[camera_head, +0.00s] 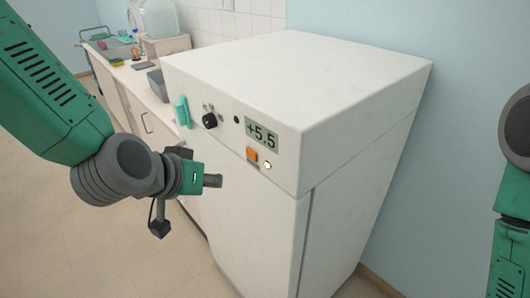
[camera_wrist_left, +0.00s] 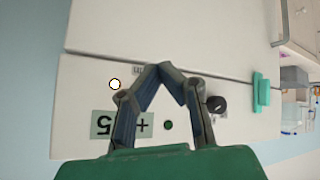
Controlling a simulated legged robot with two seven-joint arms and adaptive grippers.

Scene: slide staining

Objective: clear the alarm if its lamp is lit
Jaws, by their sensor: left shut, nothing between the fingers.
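The white cabinet (camera_head: 250,210) has a control panel on its front. A small round lamp (camera_head: 267,166) glows bright white; it also shows in the left wrist view (camera_wrist_left: 115,84). An orange button (camera_head: 251,154) sits just left of that lamp; my fingers seem to hide it in the wrist view. The display (camera_head: 262,134) reads +5.5. A dark green round spot (camera_head: 236,119) and a black knob (camera_head: 209,121) are further left. My left gripper (camera_head: 212,181) is shut and empty, in front of the panel, left of and below the button. In the wrist view its fingertips (camera_wrist_left: 164,69) meet.
A teal handle (camera_head: 183,112) sticks out at the cabinet's left edge. A counter (camera_head: 125,77) with a grey bin (camera_head: 157,84) and several small items runs along the back left. My right arm shows at the right edge, its gripper out of view. The floor at left is clear.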

